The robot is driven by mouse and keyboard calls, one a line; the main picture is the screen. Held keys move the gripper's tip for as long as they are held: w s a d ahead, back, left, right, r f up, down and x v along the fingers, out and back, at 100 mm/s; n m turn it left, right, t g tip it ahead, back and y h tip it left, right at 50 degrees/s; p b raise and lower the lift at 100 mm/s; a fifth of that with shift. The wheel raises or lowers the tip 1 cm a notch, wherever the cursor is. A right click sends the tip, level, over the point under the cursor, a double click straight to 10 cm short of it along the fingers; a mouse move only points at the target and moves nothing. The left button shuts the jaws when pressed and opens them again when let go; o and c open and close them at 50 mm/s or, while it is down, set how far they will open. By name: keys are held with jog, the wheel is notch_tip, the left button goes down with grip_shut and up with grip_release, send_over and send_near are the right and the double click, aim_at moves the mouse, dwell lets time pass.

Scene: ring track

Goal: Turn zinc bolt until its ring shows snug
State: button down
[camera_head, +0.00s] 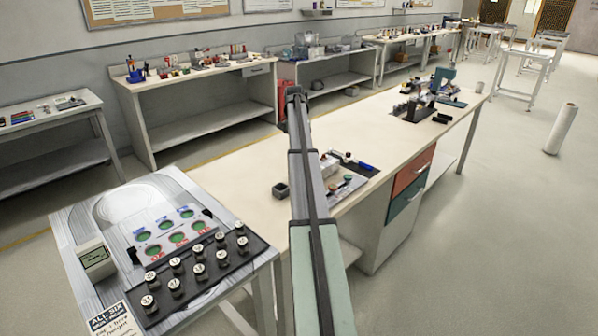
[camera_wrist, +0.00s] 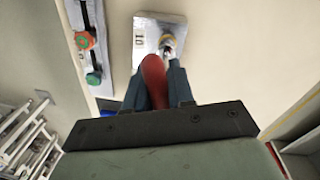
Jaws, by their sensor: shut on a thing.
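My gripper (camera_wrist: 156,68) is shut on a red handle (camera_wrist: 154,82), seen from above in the wrist view. A pale plate (camera_wrist: 145,38) with dark marks lies just beyond the fingertips. At its right side is a small silvery bolt-like part (camera_wrist: 168,50) with a yellowish ring (camera_wrist: 167,39) around it. The handle's far end points toward this part; whether they touch I cannot tell. The ring's exact state is too small to read. In the head view my arm reaches away over the bench, and the bolt is not distinguishable there.
The long workbench (camera_head: 350,135) carries a panel (camera_head: 345,186) with coloured knobs and a small dark box (camera_head: 280,190). In the wrist view, an orange knob (camera_wrist: 85,40) and a green knob (camera_wrist: 94,78) sit left of the plate. The bench surface right of the plate is clear.

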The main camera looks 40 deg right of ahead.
jog(key=shift+r, duration=1.3)
jog(key=shift+s+a+n, duration=0.2)
jog(key=shift+n, duration=0.2)
jog(key=s+a+n, duration=0.1)
jog(key=s+a, duration=0.5)
jog(key=s, duration=0.1)
jog(key=w+a+r+n, duration=0.1)
jog(key=a+n, duration=0.3)
jog(key=a, duration=2.3)
jog(key=w+a+r+n, duration=0.1)
jog(key=a+n, duration=0.4)
jog(key=a, duration=2.3)
jog(key=shift+a+r+t+h, duration=0.15)
jog(key=shift+r+t+h, duration=0.2)
jog(key=shift+r, duration=0.5)
